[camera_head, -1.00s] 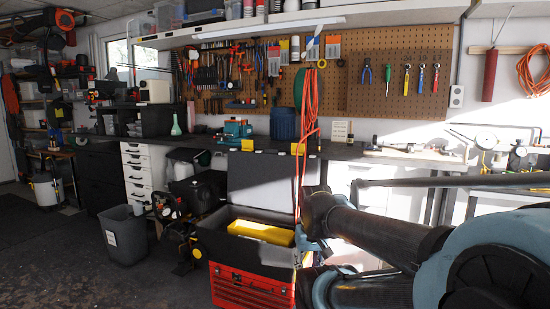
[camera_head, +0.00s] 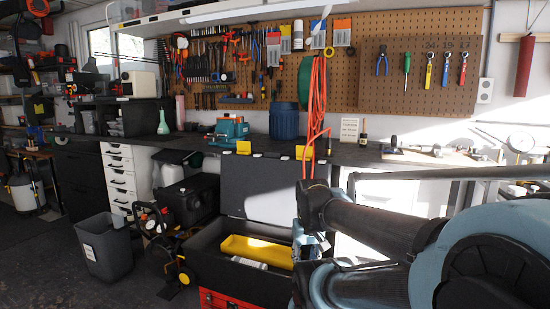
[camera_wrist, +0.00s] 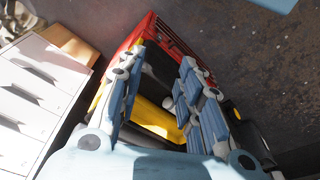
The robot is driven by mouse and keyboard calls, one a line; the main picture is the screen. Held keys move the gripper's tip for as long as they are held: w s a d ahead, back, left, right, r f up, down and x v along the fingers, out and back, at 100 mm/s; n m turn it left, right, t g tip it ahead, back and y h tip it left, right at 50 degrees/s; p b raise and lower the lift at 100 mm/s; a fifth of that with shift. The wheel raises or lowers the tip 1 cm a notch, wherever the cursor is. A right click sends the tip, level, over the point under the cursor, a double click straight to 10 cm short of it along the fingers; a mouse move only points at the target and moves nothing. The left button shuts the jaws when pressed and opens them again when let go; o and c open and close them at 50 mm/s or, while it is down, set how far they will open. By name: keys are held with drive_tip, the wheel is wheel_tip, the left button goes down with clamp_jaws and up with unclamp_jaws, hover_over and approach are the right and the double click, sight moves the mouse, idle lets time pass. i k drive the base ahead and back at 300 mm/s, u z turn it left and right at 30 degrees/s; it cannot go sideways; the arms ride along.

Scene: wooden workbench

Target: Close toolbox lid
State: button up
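The toolbox (camera_head: 222,300) stands on the floor in front of the bench, with a red lower body and a dark upper compartment. A yellow tray (camera_head: 245,250) lies inside. My gripper (camera_head: 308,240) is at the toolbox's right side, partly hidden by my arm. In the wrist view, my gripper (camera_wrist: 161,65) has its blue fingers spread apart with nothing between them. The red toolbox body (camera_wrist: 185,45) and yellow tray (camera_wrist: 155,118) show beyond and between the fingers. I cannot tell whether they touch.
The workbench (camera_head: 350,157) runs behind the lid. A grey bin (camera_head: 105,250) and a black machine with yellow wheels (camera_head: 168,245) stand left of the toolbox. An orange cord (camera_head: 315,110) hangs behind the gripper. White drawers (camera_wrist: 35,95) are near the gripper's left side.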

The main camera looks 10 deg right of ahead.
sight(257, 187)
drive_tip(key=i, duration=0.15)
drive_tip(key=k, duration=1.3)
drive_tip(key=u, duration=0.45)
drive_tip(key=i, duration=1.85)
drive_tip(key=z, duration=0.65)
